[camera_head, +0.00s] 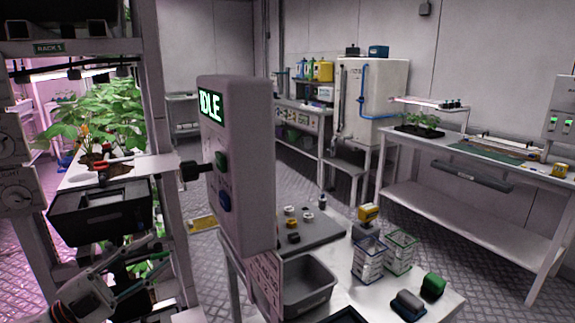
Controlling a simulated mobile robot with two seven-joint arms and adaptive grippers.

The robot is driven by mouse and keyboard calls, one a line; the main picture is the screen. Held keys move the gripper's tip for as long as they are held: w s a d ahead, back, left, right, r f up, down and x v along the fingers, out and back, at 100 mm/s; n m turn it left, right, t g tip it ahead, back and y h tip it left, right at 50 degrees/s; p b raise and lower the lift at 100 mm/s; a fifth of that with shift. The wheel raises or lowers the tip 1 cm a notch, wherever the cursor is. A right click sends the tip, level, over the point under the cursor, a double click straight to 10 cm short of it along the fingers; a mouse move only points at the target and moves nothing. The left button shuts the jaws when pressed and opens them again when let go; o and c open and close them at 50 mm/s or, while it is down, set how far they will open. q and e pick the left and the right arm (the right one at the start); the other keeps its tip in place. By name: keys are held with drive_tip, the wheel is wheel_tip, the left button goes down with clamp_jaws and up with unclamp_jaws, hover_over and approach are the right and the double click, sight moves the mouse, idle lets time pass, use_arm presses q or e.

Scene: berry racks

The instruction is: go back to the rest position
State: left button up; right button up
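My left gripper (145,265) comes in low at the left edge, in front of the rack (150,60). Its two fingers look spread apart with nothing seen between them. A black bin (100,217) sits on the rack just above it. My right gripper is not in the picture.
A grey control box (235,170) reading "IDLE" stands upright in the middle, close to me. Right of it, a table (440,298) bears a grey bin (305,285), two small crates (400,252), and green and grey blocks. A long bench (450,208) lines the right wall.

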use_arm(q)
drive_tip(key=s+d+f+n+t+y+p, duration=0.1)
drive_tip(key=s+d+f+n+t+y, duration=0.15)
drive_tip(key=f+n+y, duration=0.55)
drive_tip(key=s+d+f+n+t+y+p, duration=0.1)
drive_tip(key=s+d+f+n+y, duration=0.25)
drive_tip(key=f, duration=0.85)
drive_tip(key=s+d+f+n+g+y+p, duration=0.1)
drive_tip(key=s+d+f+n+g+y, duration=0.2)
drive_tip(key=s+f, duration=1.4)
drive_tip(key=s+d+n+g, duration=0.1)
drive_tip(key=s+n+g, duration=0.1)
drive_tip(key=n, duration=0.3)
drive_tip(key=shift+g+p, duration=0.3)
drive_tip(key=shift+g, duration=0.55)
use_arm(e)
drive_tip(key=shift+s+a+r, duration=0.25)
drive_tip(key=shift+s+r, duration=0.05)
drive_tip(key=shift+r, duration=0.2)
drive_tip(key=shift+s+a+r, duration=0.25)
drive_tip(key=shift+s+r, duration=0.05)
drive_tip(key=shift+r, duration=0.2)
use_arm(q)
drive_tip(key=shift+s, duration=0.1)
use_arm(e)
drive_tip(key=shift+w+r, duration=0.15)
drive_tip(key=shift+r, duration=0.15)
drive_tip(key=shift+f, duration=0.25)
